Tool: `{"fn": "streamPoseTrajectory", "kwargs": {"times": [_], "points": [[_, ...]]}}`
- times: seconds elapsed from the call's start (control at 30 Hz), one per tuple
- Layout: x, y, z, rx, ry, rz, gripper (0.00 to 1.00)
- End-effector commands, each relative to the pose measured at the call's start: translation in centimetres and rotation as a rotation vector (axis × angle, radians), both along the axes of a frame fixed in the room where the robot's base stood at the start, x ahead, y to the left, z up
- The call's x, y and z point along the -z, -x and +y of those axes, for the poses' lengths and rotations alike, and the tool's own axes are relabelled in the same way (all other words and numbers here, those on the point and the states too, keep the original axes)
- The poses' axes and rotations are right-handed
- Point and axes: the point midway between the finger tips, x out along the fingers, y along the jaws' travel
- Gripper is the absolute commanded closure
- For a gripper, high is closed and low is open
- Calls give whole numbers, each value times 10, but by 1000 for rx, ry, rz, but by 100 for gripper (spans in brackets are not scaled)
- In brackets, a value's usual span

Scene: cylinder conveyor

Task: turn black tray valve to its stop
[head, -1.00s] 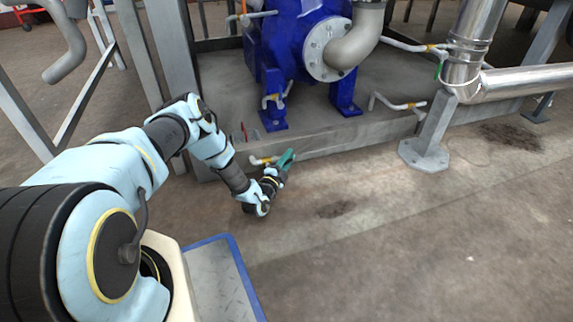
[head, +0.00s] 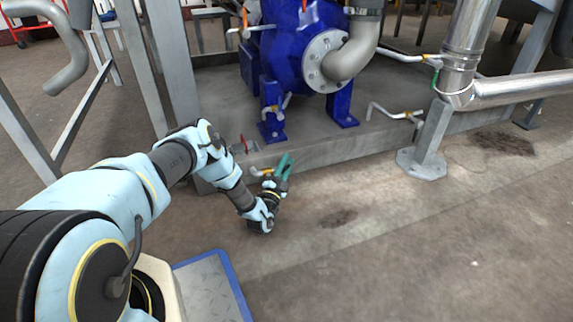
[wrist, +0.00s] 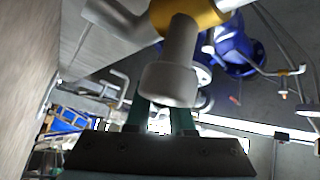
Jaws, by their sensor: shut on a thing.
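The valve (head: 261,172) is a short pale pipe with a yellow band, low on the front edge of the grey metal tray (head: 335,148). My gripper (head: 284,166), with green fingers, is at its right end, close above the floor. In the wrist view, the valve's pale pipe end (wrist: 170,82) and yellow band (wrist: 190,14) loom large in front of my green fingers (wrist: 160,118). The fingers stand a little apart and are shut on the valve's handle, which is mostly hidden behind the pipe end. I see no black on the tray.
A blue pump (head: 290,50) stands on the tray. A grey post (head: 430,135) with a foot plate stands to the right, and a steel frame leg (head: 176,65) to the left. The floor in front is clear.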

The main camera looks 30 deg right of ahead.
Motion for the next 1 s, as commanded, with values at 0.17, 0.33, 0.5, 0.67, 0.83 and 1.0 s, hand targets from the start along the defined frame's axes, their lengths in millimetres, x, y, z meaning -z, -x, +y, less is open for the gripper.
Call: {"fn": "streamPoseTrajectory", "kwargs": {"times": [0.17, 0.33, 0.5, 0.67, 0.83, 1.0], "points": [[1, 0, 1, -2, -3, 2, 74], [1, 0, 1, -1, -2, 1, 55], [1, 0, 1, -1, -2, 0, 49], [0, 1, 1, -1, -2, 0, 49], [2, 9, 10, 0, -5, 3, 49], [0, 32, 37, 0, -6, 5, 49]]}}
